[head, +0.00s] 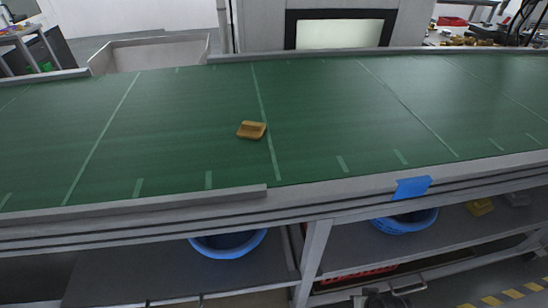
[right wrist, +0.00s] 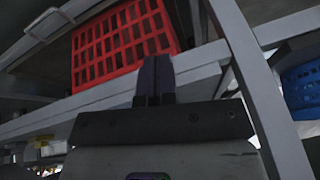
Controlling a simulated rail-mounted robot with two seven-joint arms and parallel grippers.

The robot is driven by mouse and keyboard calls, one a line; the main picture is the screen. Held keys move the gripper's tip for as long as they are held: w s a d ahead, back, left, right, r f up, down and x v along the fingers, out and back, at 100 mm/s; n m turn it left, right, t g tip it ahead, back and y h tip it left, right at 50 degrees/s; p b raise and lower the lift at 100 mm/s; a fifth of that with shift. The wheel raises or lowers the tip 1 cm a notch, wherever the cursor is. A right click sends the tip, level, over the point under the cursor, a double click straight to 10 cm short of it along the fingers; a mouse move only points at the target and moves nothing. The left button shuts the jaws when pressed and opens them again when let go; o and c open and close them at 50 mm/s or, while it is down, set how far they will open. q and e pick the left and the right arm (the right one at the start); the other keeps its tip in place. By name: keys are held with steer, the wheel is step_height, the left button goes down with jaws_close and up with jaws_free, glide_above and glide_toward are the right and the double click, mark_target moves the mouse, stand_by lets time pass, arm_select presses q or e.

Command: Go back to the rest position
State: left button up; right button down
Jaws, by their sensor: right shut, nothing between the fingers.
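My right gripper (right wrist: 155,80) shows in the right wrist view. Its two dark fingers are together with nothing between them. It points toward the shelf under the table, below a red crate, and appears apart from it. In the head view, dark parts at the bottom edge, right of centre, may belong to my right arm. A thin dark sliver at the bottom edge, left of centre, may be part of my left arm. No left fingers can be made out there.
A green-topped table (head: 180,120) bears a small yellow-brown block (head: 252,130). Below it are blue baskets (head: 228,246) and a red crate (right wrist: 125,40), which shows large in the right wrist view. Table legs and a metal frame (right wrist: 255,85) stand close to my right gripper.

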steer(key=s+a+r+n+p, duration=0.1)
steer(key=s+r+p, duration=0.3)
steer(key=r, duration=0.3)
steer(key=s+a+r+n+t+h+p, duration=0.1)
steer(key=s+r+p, duration=0.2)
steer(key=r, duration=0.5)
steer(key=s+a+r+n+p, duration=0.1)
steer(key=s+r+p, duration=0.3)
steer(key=r, duration=0.3)
steer(key=s+a+r+g+p, duration=0.1)
steer(key=s+r+p, duration=0.1)
steer(key=s+p, duration=0.3)
steer(key=s+r+g+p, duration=0.1)
steer(key=s+r+p, duration=0.2)
steer(key=s+p, duration=0.15)
arm_select(q)
step_height(320, 180, up, 58)
steer(key=p, duration=3.6)
steer(key=shift+a+r, duration=0.15)
steer(key=shift+r, duration=0.1)
arm_select(e)
step_height(320, 180, up, 36)
steer(key=shift+w, duration=0.45)
steer(key=shift+a+f, duration=0.1)
arm_select(q)
steer(key=shift+d, duration=0.2)
steer(key=shift+s+a, duration=0.1)
steer(key=shift+a, duration=0.1)
steer(key=shift+c, duration=0.4)
